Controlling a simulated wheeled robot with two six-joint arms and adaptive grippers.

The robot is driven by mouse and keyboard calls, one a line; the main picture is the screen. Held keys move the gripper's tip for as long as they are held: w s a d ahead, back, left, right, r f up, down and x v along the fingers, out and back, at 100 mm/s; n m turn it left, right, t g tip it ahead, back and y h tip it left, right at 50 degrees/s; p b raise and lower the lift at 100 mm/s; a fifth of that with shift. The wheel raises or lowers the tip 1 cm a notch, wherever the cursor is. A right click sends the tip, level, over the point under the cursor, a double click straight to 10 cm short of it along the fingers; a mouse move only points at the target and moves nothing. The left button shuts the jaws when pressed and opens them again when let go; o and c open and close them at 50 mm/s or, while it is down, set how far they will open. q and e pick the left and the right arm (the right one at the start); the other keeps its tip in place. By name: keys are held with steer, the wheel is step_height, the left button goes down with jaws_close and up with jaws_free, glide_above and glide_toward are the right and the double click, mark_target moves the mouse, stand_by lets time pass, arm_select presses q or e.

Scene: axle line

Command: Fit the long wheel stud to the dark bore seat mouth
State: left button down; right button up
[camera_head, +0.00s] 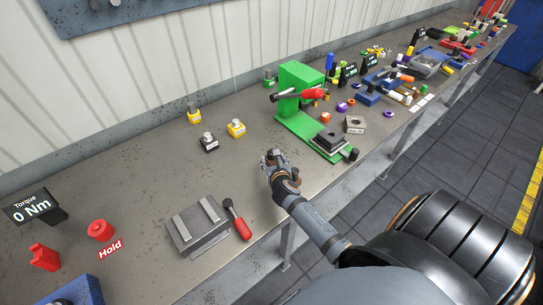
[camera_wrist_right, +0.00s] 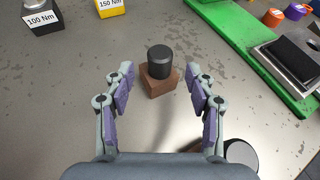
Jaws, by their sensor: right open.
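My right gripper (camera_head: 274,160) is low over the middle of the bench, left of the green press; it also shows in the right wrist view (camera_wrist_right: 164,80). It is open and empty. A dark cylinder (camera_wrist_right: 160,61) stands upright on a small brown block (camera_wrist_right: 160,84), ahead of and between the spread fingers, touching neither. In the head view the gripper largely hides them. I cannot tell whether this cylinder is the long wheel stud or part of the seat. No bore mouth can be made out clearly. My left gripper is not in view.
The green press (camera_head: 300,90) stands right of the gripper, with a dark plate (camera_head: 328,140) on its base. A black weight (camera_head: 208,143) and yellow weights stand behind. A grey block (camera_head: 196,230) and red-handled tool (camera_head: 237,220) lie front left. Small parts crowd the right.

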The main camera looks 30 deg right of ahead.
steer(key=x, duration=0.5)
steer(key=shift+w+r+p, duration=0.15)
steer(key=shift+r+p, duration=0.1)
steer(key=shift+p, duration=0.05)
steer(key=shift+r, duration=0.1)
steer(key=c, duration=0.5)
jaws_close()
